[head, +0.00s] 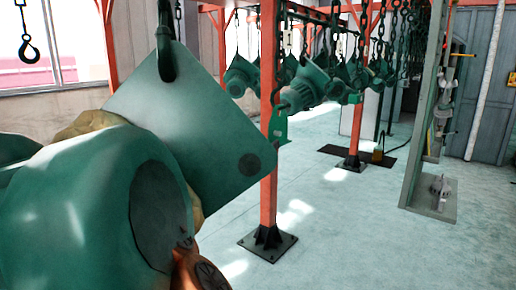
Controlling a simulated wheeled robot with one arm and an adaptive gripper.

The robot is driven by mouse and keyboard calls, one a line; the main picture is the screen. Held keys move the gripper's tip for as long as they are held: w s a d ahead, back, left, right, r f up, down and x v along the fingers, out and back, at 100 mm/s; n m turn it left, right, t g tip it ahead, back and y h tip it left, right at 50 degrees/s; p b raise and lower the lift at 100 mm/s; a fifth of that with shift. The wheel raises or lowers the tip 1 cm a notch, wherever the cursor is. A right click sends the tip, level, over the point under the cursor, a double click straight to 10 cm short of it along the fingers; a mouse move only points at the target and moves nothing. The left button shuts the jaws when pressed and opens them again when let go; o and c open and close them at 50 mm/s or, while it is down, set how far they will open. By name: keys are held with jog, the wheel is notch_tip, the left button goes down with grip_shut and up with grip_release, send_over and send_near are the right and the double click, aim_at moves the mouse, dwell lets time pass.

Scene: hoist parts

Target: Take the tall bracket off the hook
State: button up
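A flat green plate (205,110) with a dark round spot near its lower right corner hangs close in front, tilted, from a dark hook (165,45) through its top. It looks like a bracket; I cannot tell whether it is the tall one. A smaller green bracket-like plate (279,127) with a hole shows farther back, beside the orange post. My gripper is not recognisable in this view.
A large rounded green housing (85,205) fills the lower left and hides part of the plate. An orange post (268,190) stands behind the plate. Several green hoist parts (310,85) hang at the back. An empty hook (29,48) hangs upper left.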

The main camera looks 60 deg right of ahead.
aim_at(269, 139)
jog(key=shift+p+x, duration=0.35)
jog(key=shift+x, duration=2.2)
grip_shut()
